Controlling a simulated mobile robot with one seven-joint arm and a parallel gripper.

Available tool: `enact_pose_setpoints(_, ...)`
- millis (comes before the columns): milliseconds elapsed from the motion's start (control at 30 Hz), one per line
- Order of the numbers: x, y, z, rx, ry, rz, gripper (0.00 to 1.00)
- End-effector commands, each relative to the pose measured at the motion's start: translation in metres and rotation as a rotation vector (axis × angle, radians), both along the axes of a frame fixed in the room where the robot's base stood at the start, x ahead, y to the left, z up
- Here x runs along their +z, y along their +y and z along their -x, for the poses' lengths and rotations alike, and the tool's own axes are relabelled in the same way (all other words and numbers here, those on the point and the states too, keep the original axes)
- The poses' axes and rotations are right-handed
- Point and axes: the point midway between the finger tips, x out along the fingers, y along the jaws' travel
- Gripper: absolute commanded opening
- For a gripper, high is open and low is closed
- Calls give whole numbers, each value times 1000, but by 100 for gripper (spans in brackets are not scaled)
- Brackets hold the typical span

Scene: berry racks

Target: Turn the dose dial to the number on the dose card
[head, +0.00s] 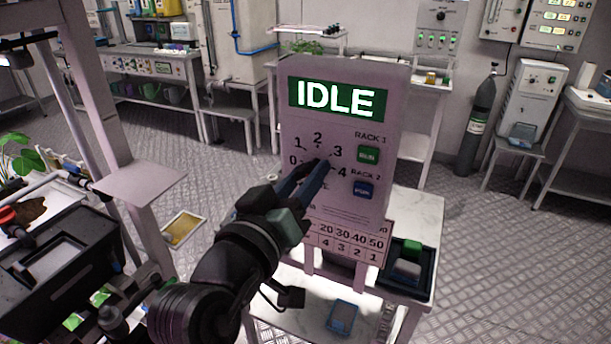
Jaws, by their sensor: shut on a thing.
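The control panel (300,72) stands upright on a white table, with a green display (338,99) reading IDLE. The dose dial's scale (317,138) shows 0, 1, 2, 3 and 4 in an arc. My gripper (316,172) reaches up from the lower left and is shut on the dose dial in the middle of that arc. The fingers cover the dial, so I cannot tell where its pointer stands. The dose card (352,241) hangs below the panel, with 20 30 40 50 over 4 3 2 1. Its left end is hidden behind my gripper.
A green Rack 1 button (368,155) and a blue Rack 2 button (364,190) sit close right of the dial. A dark tray (427,268) with a green-topped item is at the table's right. A metal post and shelf (143,189) stand at left.

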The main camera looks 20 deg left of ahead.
Motion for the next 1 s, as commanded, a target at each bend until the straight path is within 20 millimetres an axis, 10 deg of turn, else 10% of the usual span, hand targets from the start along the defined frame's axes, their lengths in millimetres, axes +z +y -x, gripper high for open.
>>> enact_pose_setpoints(100, -2, 0, 0, -1, 5, 2, 0)
enact_pose_setpoints(133, -2, 0, 0, -1, 5, 2, 43)
enact_pose_setpoints(267, -1, 0, 0, 0, 3, 2, 67)
enact_pose_setpoints(667, -1, 1, 7, 1, 0, 2, 68)
enact_pose_setpoints(1000, -3, 4, 74, 4, 0, 1, 68)
